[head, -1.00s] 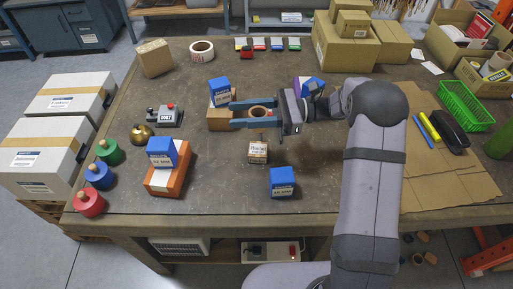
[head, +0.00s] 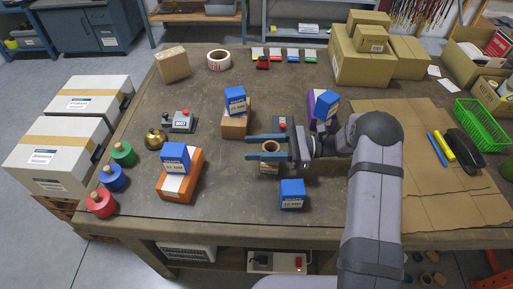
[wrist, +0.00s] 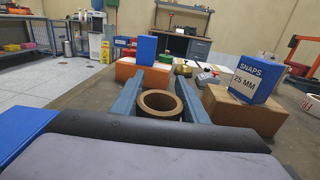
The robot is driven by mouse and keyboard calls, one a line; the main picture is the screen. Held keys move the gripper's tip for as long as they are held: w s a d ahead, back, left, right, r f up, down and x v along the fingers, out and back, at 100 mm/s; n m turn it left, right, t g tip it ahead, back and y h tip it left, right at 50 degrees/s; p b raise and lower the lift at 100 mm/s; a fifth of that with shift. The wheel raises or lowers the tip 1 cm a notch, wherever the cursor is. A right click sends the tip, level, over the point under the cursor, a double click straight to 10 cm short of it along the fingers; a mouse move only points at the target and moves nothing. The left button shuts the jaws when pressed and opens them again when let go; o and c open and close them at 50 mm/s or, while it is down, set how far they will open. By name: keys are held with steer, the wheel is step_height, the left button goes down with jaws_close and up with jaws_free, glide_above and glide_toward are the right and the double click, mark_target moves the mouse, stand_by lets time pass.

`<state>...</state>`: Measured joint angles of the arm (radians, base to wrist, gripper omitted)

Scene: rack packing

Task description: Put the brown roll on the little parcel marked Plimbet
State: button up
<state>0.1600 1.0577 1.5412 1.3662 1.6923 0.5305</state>
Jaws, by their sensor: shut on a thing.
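The brown roll (head: 270,146), a short cardboard ring, is between the two blue fingers of my gripper (head: 250,147). My gripper is shut on it, and the wrist view shows the roll (wrist: 160,103) upright between the fingers (wrist: 158,94). The wrist view does not show the parcel.
Bare table (head: 230,195) lies between the orange box and the lone blue box.

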steer(key=shift+f, duration=0.3)
steer(key=shift+f, duration=0.1)
steer(key=shift+f, duration=0.1)
steer(key=o, duration=1)
steer(key=shift+o, duration=0.2)
steer(key=shift+r, duration=0.25)
steer(key=shift+d+f, duration=0.1)
steer(key=shift+d, duration=0.3)
steer(key=d+b, duration=0.1)
steer(key=d, duration=0.2)
steer(key=d+b, duration=0.1)
steer(key=d, duration=0.3)
steer(key=w+d+b, duration=0.1)
steer(key=d, duration=0.3)
steer(key=shift+d, duration=0.1)
